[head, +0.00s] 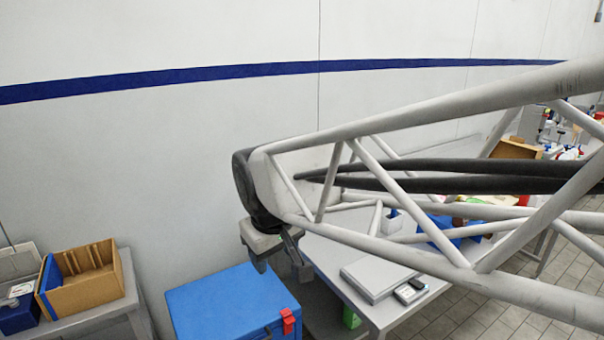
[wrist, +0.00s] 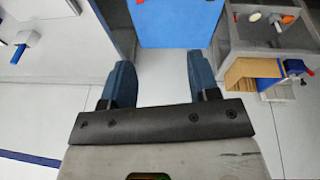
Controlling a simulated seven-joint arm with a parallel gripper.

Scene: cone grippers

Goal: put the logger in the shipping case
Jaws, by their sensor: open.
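A blue case with a red latch (head: 232,303), which I take for the shipping case, stands low between two tables, and its top looks shut. My gripper (head: 277,258) is open and empty, above and to the right of the case in the head view.
The white table (head: 345,262) also bears a flat grey box (head: 379,277) and blue bins. A grey table at left holds an open cardboard box (head: 88,282). My arm hides part of the white table. A wall stands behind.

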